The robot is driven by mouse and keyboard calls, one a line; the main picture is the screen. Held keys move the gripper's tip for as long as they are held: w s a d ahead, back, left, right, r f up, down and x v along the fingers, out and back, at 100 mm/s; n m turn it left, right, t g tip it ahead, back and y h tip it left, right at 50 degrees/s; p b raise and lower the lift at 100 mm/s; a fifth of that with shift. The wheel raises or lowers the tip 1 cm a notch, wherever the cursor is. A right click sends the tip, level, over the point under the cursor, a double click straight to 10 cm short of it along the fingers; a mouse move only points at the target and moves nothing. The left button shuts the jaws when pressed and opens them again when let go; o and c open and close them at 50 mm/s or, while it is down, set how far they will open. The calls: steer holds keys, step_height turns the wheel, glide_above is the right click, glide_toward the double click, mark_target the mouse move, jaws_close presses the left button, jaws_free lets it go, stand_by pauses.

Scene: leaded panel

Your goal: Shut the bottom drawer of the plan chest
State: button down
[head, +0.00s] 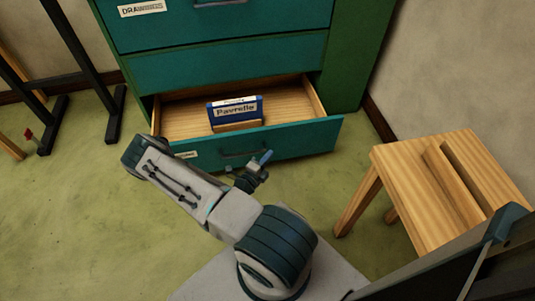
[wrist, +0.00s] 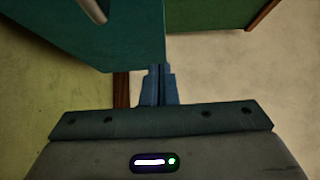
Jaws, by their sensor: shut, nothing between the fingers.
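The green plan chest (head: 355,60) stands at the back, and its bottom drawer (head: 290,141) is pulled out, showing its wooden inside. The drawer's teal front has a dark handle (head: 243,153) and a small label. A blue box with a white label (head: 235,110) sits in the drawer. My gripper (head: 264,158) is shut and empty, just in front of the drawer front, right of the handle. In the wrist view, my gripper's fingertips (wrist: 160,70) are together at the edge of a teal panel (wrist: 110,35); I cannot tell whether they touch.
The upper drawers (head: 230,62) look shut. A wooden stool (head: 415,195) stands at the right, close to my arm. A dark metal stand (head: 85,60) is at the left. The green floor (head: 75,200) is clear at the front left.

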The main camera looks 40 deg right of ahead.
steer(key=b, duration=0.2)
glide_toward(280, 129)
steer(key=s+d, duration=0.2)
steer(key=d, duration=0.2)
steer(key=shift+w+d+b, duration=0.4)
steer(key=shift+w+d, duration=0.1)
steer(key=shift+w, duration=0.3)
steer(key=shift+w+d+b, duration=0.4)
steer(key=shift+w+d, duration=0.15)
steer(key=shift+w, duration=0.3)
steer(key=shift+w, duration=0.1)
